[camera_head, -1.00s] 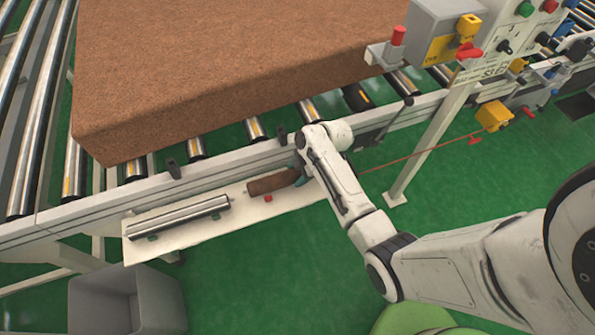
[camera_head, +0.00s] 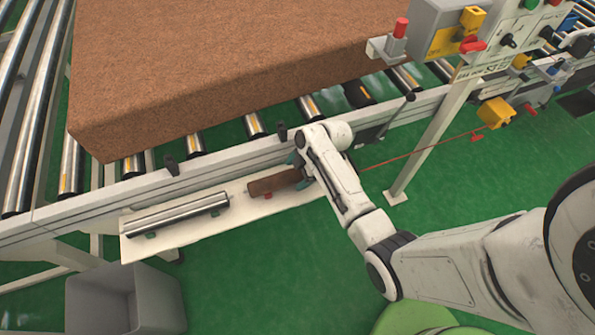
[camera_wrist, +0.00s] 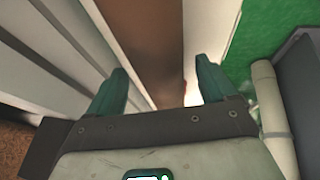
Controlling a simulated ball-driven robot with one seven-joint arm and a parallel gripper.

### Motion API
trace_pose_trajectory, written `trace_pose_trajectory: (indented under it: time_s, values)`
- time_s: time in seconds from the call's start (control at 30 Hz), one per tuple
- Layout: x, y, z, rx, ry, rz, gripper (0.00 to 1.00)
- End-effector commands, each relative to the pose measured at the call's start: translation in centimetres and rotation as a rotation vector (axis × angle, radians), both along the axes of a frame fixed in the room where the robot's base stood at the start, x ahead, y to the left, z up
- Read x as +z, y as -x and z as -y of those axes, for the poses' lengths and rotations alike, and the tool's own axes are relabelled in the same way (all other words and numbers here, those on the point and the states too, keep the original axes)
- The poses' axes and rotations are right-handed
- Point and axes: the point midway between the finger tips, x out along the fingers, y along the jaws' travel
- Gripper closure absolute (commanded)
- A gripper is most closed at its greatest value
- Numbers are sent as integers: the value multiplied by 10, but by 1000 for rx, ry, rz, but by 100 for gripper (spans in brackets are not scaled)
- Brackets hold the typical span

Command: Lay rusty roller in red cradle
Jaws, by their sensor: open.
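The rusty roller (camera_head: 273,184) is a brown cylinder lying along the white shelf beside the conveyor. A small red cradle (camera_head: 268,196) shows at its lower edge, and the roller appears to rest on it; the contact is mostly hidden. My gripper (camera_head: 301,170) is at the roller's right end, partly covered by my arm. In the wrist view the roller (camera_wrist: 150,35) runs between my two green fingers (camera_wrist: 160,78), which are spread apart with gaps beside it. The roller's right end is hidden in the head view.
A shiny steel roller (camera_head: 178,214) lies left on the shelf (camera_head: 135,249), over green cradles. The conveyor rail (camera_head: 100,208) runs close behind, with a brown mattress (camera_head: 220,70) above. A grey bin (camera_head: 125,305) stands below left.

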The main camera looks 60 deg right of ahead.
Motion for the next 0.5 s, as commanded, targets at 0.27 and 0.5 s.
trace_pose_trajectory:
  time_s: [0.27,0.5]
  values:
    - [6,3,2,-1,0,0,16]
    - [43,18,11,-1,1,2,16]
